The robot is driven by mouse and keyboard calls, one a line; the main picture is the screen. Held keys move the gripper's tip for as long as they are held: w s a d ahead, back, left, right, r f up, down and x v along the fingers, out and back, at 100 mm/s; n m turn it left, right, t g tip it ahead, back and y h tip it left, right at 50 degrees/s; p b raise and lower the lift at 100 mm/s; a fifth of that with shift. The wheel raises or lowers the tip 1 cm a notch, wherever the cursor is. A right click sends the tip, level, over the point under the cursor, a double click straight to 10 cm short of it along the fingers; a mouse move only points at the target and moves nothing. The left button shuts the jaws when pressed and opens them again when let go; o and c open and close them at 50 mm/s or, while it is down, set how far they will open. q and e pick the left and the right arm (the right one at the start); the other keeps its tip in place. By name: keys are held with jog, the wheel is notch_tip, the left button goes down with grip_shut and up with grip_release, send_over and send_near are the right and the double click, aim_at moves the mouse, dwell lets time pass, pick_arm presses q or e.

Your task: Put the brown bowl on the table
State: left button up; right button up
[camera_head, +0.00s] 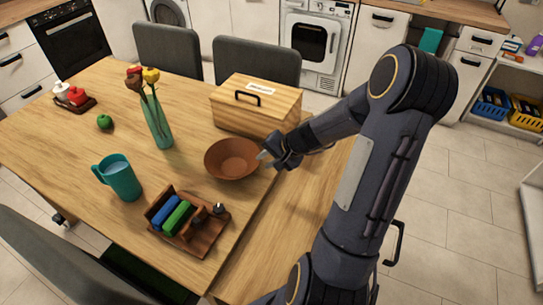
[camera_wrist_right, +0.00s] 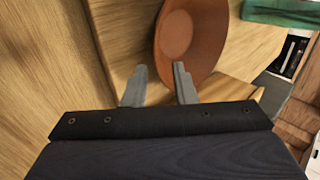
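The brown bowl (camera_head: 232,160) appears to rest upright on the wooden table (camera_head: 85,135), near its right edge. My right gripper (camera_head: 265,158) is at the bowl's right rim in the head view. In the right wrist view, the gripper's two fingers (camera_wrist_right: 159,84) are apart. The bowl (camera_wrist_right: 190,38) lies just beyond them, its near edge partly behind the right-hand finger. I cannot tell whether a finger touches it. My left gripper is not in view.
A wooden bread box (camera_head: 232,112) stands behind the bowl. A vase with flowers (camera_head: 157,122) and a teal mug (camera_head: 119,178) stand left. A wooden holder with coloured blocks (camera_head: 181,240) is in front. A green apple (camera_head: 104,121) lies farther left.

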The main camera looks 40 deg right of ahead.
jog(key=s+a+r+n+y, duration=0.1)
jog(key=s+a+r+n, duration=0.7)
jog(key=a+r, duration=0.55)
jog(key=s+a+n+g, duration=0.1)
jog(key=s+a+n, duration=0.3)
jog(key=s, duration=0.8)
jog(key=shift+a+r+g, duration=0.3)
jog(key=shift+a+r, duration=0.05)
jog(key=shift+a, duration=0.45)
